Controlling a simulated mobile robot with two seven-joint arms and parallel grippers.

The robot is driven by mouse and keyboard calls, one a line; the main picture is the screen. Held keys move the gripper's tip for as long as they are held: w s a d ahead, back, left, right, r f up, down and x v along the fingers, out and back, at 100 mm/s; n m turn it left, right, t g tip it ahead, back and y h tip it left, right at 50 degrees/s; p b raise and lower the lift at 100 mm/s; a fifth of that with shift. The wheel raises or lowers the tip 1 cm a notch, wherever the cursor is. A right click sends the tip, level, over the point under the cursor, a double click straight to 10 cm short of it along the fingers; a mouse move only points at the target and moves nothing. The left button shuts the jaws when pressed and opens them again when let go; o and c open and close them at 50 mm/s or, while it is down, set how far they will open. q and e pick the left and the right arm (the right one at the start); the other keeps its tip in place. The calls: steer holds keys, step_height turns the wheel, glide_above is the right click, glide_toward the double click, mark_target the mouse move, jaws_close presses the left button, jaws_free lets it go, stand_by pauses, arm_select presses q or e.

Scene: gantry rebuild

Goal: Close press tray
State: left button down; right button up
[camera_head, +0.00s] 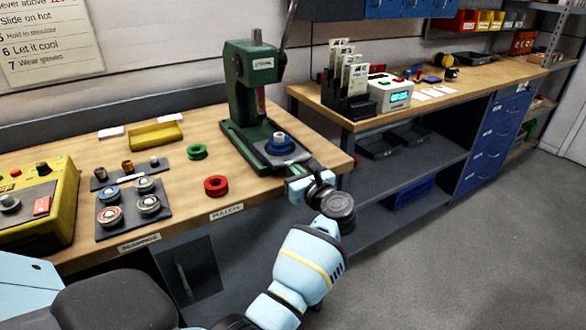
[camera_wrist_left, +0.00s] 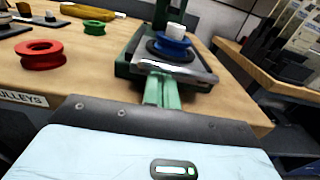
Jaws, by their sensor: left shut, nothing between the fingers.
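The green arbor press (camera_head: 255,90) stands on the near bench at its right end. Its grey metal tray (camera_head: 299,158) lies at the front of the press base, and it also shows in the wrist view (camera_wrist_left: 185,72). My left gripper (camera_head: 307,170) is shut and empty at the front edge of the tray. In the wrist view its green fingers (camera_wrist_left: 162,90) reach up to the tray's front lip; whether they touch it is unclear. My right gripper is not in view.
Red (camera_head: 216,186) and green (camera_head: 197,152) pulleys lie left of the press. A dark bearing mat (camera_head: 128,230), a yellow tray (camera_head: 155,136) and a yellow control box (camera_head: 40,205) are farther left. A second bench (camera_head: 440,95) stands at the right. The floor (camera_head: 440,240) is clear.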

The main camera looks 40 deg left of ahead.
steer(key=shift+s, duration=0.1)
